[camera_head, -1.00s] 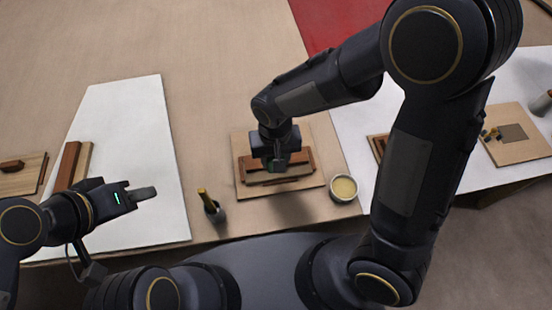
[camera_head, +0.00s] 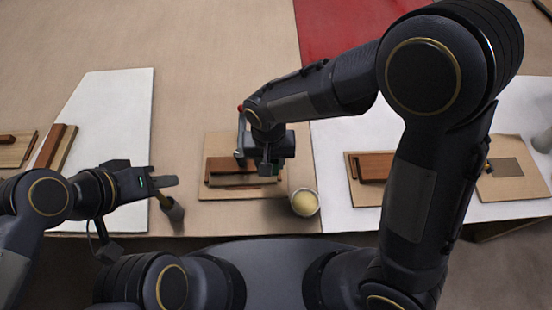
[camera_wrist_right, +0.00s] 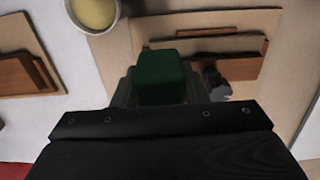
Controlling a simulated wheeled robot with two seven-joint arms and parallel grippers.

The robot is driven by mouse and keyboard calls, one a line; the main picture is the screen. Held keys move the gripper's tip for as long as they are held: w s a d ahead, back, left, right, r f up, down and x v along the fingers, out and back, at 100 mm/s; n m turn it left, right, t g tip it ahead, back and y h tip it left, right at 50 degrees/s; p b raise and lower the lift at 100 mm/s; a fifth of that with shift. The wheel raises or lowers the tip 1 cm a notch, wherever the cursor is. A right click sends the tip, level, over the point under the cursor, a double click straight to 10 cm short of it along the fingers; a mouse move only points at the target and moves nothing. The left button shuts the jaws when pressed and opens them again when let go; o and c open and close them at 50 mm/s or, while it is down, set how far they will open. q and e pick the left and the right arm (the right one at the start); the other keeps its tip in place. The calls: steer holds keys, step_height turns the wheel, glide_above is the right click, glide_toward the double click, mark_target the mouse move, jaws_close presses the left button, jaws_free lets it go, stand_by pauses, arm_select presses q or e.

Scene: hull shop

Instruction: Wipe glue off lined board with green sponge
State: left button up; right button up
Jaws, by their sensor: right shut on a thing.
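The green sponge (camera_wrist_right: 160,78) is held between the fingers of my right gripper (camera_wrist_right: 160,90) in the right wrist view. In the head view this gripper (camera_head: 268,168) is over the right part of the middle board (camera_head: 215,188), mostly hiding the sponge. Brown wood strips (camera_head: 222,166) lie on that board; I cannot make out lines or glue there. The sponge's contact with the board is hidden.
A bowl of pale yellow stuff (camera_head: 304,203) stands at the board's front right corner. A dark pot with a brush (camera_head: 173,208) is close by the left gripper. More boards with wood pieces lie left (camera_head: 54,147) and right (camera_head: 372,167) on white sheets.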

mark_target(247, 182)
step_height(247, 182, down, 7)
steer(key=b, duration=0.4)
steer(key=shift+r+b, duration=0.1)
steer(key=shift+b, duration=0.3)
steer(key=shift+a+f, duration=0.25)
steer(key=shift+a+r, duration=0.2)
steer(key=shift+a, duration=2.9)
steer(key=shift+f, duration=0.2)
steer(key=shift+d, duration=0.1)
